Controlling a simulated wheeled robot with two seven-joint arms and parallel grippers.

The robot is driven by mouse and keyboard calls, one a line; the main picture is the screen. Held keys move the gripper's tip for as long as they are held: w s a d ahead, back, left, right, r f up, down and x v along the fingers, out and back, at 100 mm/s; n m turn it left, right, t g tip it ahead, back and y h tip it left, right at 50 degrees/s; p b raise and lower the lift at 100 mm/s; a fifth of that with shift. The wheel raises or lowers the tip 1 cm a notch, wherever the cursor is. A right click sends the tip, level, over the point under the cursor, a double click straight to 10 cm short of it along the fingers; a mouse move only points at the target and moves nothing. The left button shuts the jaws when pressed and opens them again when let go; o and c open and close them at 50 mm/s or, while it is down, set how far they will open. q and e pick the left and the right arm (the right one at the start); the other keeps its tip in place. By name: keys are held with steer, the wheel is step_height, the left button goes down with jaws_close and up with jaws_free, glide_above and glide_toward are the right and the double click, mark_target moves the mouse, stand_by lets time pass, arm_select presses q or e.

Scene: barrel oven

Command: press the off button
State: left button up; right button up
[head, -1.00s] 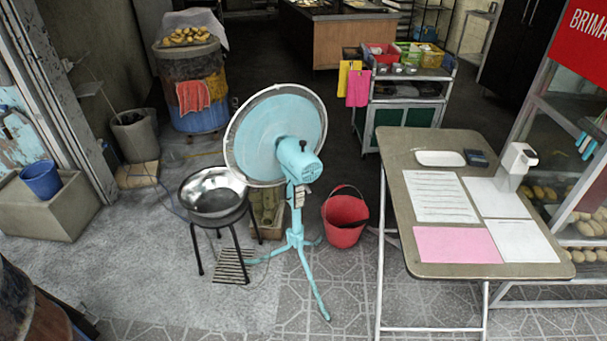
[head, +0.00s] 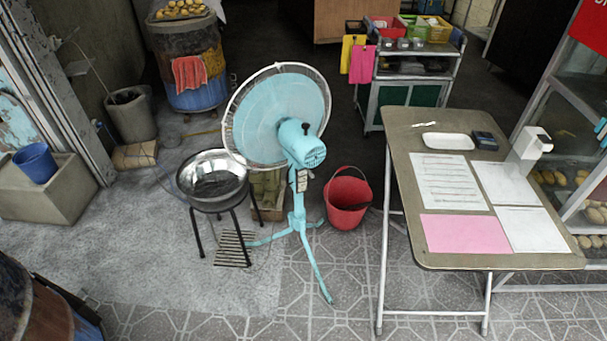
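A turquoise pedestal fan (head: 278,118) stands upright on a tripod base in the middle of the head view, its motor housing facing me. A small control box (head: 301,180) with buttons sits on its pole just below the head. The single off button is too small to tell apart. Neither of my grippers is in view.
A folding table (head: 400,150) with papers stands right of the fan. A metal bowl (head: 212,178) sits on a black stool to the left. Tiled floor (head: 250,318) in front is mostly clear.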

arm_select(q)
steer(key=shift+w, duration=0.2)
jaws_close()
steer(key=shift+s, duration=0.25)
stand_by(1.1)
